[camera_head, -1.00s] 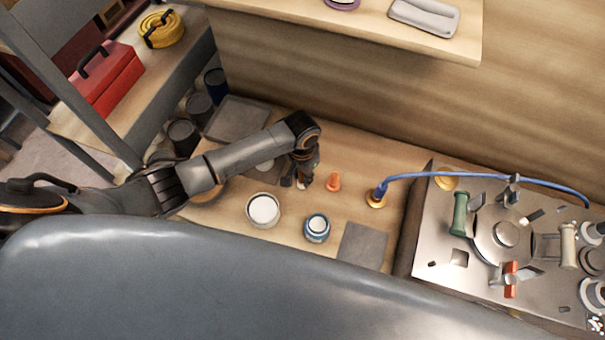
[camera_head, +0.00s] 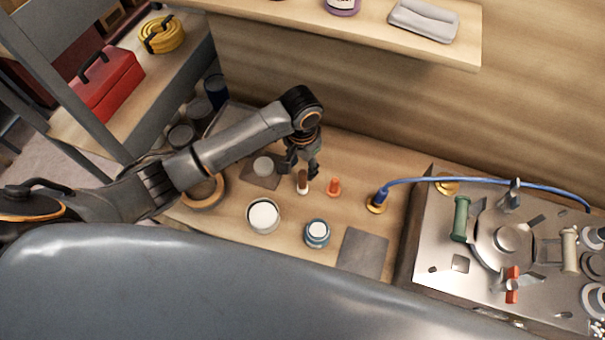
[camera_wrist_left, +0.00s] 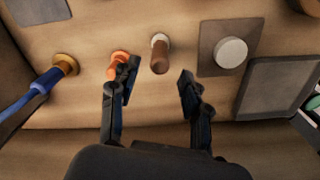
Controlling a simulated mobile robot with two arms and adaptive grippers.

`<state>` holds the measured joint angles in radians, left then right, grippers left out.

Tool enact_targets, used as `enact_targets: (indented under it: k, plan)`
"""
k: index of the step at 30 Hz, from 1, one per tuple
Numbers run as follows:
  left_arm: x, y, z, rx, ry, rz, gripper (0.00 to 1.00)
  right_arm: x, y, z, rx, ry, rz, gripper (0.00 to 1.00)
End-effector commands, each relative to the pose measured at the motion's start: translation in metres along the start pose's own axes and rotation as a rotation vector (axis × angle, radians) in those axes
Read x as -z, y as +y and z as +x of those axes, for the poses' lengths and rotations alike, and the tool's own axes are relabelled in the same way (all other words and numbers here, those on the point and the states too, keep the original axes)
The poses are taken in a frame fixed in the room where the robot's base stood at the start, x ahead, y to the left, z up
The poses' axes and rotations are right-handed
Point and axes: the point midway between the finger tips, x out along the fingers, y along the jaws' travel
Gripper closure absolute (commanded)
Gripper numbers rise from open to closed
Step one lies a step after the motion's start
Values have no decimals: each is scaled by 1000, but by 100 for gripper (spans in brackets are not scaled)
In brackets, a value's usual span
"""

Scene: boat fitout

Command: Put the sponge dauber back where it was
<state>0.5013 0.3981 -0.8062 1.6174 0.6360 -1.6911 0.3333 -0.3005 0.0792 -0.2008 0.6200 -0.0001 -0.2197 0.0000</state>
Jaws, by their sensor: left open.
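What looks like the sponge dauber (camera_head: 302,183), with a brown handle and a white lower end, stands on the wooden bench just left of a small orange piece. It also shows in the left wrist view (camera_wrist_left: 160,56), brown end toward the gripper. My left gripper (camera_head: 299,168) is open and empty, above and behind the dauber. In the left wrist view the dauber lies ahead of the gap between the open fingers (camera_wrist_left: 158,80), clear of both. My right gripper is not in view.
The orange piece (camera_head: 334,187) is close to the dauber. A white round item (camera_head: 263,166) sits on a dark square plate. A white-topped tub (camera_head: 263,215), a blue jar (camera_head: 317,233) and a blue-cabled brass fitting (camera_head: 377,201) stand nearby. A grey square (camera_head: 362,252) lies bare.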

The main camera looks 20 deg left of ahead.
Motion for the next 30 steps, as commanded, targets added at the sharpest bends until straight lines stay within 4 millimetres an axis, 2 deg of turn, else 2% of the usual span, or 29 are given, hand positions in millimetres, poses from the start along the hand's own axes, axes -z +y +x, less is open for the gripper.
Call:
enact_targets:
  k: [3, 9, 30]
  plan:
    - [1, 0, -19, 0, 2, 0, 53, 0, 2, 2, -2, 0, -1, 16]
    - [0, 0, -33, 0, -1, 0, 53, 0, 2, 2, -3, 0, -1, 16]
    - [0, 0, -34, 0, -2, 0, 53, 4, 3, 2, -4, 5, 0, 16]
